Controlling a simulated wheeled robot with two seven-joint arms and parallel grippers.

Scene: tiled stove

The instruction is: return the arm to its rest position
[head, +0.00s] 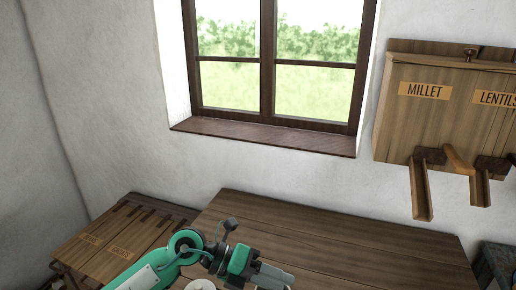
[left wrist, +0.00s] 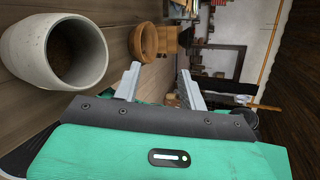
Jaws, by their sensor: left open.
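My left arm comes in from the bottom left of the head view, and its green and grey left gripper (head: 283,279) is over the wooden table (head: 330,232). In the left wrist view the two fingers of the left gripper (left wrist: 157,84) stand apart with nothing between them. A pale round vessel (left wrist: 92,52) with dark contents lies to the left of the fingers in that view, apart from them. My right gripper is not in view.
A brown bowl (left wrist: 144,42) stands beyond the fingertips. A wall box (head: 425,100) labelled millet and lentils hangs at right, with wooden chutes below. A low slotted wooden bench (head: 125,238) stands at left. A window (head: 272,60) is behind. Much of the table's back is clear.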

